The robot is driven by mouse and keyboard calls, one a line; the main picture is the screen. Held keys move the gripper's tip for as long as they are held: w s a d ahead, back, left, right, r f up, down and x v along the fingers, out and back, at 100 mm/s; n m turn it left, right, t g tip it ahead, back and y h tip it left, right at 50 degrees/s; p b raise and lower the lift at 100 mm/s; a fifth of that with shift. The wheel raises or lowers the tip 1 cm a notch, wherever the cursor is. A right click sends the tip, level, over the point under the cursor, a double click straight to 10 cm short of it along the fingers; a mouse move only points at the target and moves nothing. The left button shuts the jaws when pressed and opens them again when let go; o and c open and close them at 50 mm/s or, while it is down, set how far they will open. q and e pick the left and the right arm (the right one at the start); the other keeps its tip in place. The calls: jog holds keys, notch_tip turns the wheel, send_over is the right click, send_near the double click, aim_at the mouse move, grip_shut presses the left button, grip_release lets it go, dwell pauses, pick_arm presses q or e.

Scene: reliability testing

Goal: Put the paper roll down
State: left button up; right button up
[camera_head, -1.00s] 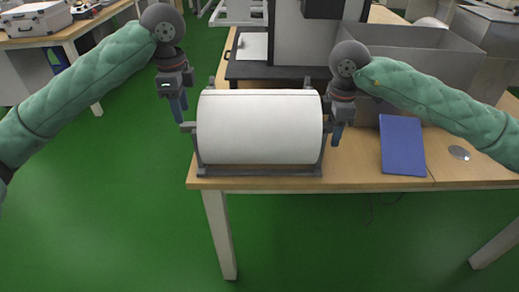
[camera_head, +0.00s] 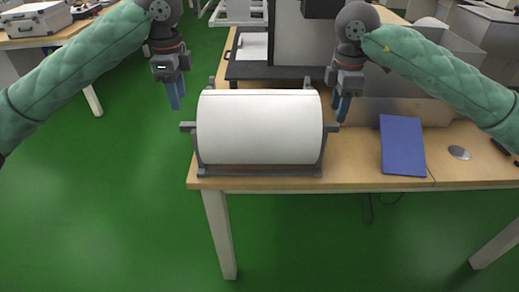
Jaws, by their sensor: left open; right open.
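The white paper roll (camera_head: 259,128) lies horizontally in a dark grey stand (camera_head: 259,171) at the near left corner of the wooden table. A grey shaft end sticks out on each side of the roll. My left gripper (camera_head: 175,95) is open and empty, above and to the left of the roll's left shaft end. My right gripper (camera_head: 341,104) is open and empty, just above and to the right of the right shaft end. Neither gripper appears to hold the roll.
A blue folder-like panel (camera_head: 402,146) lies on the table to the right, with a small round disc (camera_head: 459,153) beside it. A grey machine (camera_head: 305,45) and a large grey bin (camera_head: 430,100) stand behind. Green floor is free on the left.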

jog(key=shift+r, duration=2.15)
